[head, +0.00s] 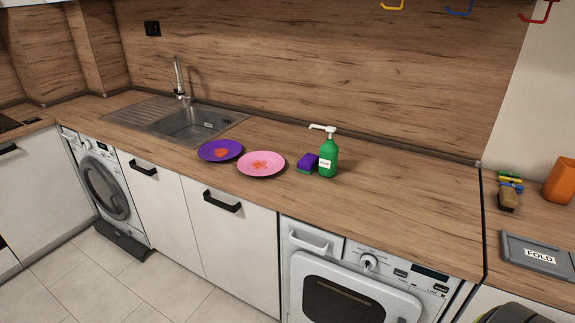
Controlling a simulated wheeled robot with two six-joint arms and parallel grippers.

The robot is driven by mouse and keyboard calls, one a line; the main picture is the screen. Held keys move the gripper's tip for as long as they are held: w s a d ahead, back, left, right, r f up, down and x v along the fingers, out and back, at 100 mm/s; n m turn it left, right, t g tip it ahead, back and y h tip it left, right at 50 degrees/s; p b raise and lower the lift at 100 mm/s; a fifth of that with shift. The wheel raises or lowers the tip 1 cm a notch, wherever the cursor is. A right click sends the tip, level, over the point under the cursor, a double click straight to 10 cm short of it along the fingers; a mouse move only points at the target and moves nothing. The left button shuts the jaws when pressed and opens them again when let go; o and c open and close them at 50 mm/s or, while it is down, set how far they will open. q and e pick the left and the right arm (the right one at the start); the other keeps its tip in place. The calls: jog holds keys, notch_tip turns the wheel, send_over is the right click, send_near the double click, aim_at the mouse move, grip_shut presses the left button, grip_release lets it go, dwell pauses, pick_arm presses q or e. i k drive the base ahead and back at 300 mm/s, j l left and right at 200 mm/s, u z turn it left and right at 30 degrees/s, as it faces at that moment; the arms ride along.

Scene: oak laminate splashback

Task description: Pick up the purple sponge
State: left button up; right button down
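The purple sponge (308,162) has a green lower layer and sits on the wooden counter. It stands close beside the left side of a green pump bottle (328,160); I cannot tell if they touch. A pink plate (261,164) with an orange-red stain lies to the left of the sponge. Neither of my grippers shows in the head view.
A purple stained plate (220,151) lies left of the pink one, near the sink (195,123) and tap. The counter right of the bottle is clear. A brush (508,197), an orange cup (560,181) and a grey FOLD board (538,254) are at the right.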

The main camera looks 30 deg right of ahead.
aim_at(310, 162)
jog(key=i+z, duration=0.1)
jog(key=z, duration=0.9)
jog(key=i+j+z, duration=0.8)
jog(key=j, duration=0.2)
jog(key=i+j+z, duration=0.25)
jog(key=j, duration=0.15)
jog(key=j+z, duration=0.25)
jog(key=j, duration=0.2)
